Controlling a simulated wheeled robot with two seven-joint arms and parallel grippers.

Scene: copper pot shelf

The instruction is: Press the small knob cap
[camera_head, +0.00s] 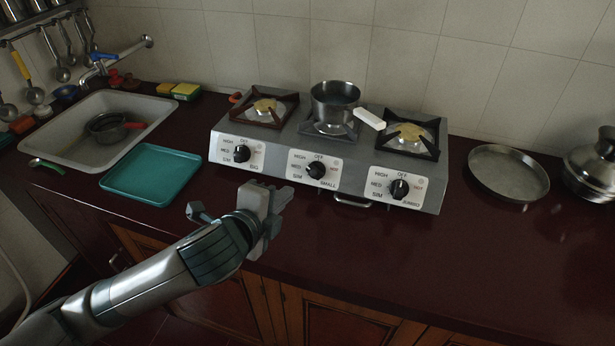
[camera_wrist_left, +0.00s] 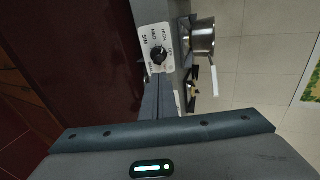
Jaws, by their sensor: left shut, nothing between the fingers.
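A stove (camera_head: 455,165) with three dials stands on the counter. The middle dial, labelled SMALL, has a round black knob (camera_head: 316,170) on a white plate. My left gripper (camera_head: 284,194) is shut and empty, in front of the stove and just left of and below that knob in the head view. In the left wrist view my shut fingers (camera_wrist_left: 168,82) point at a dial plate with a black knob (camera_wrist_left: 158,55). The fingers hide the plate's lower part. I cannot tell whether they touch it. My right gripper is not in view.
A steel pot (camera_head: 335,100) with a white handle sits on the middle burner. The BIG knob (camera_head: 242,153) and JUMBO knob (camera_head: 399,188) flank the middle one. A teal tray (camera_head: 150,173) lies left, and a round pan (camera_head: 508,172) right. The front counter at right is clear.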

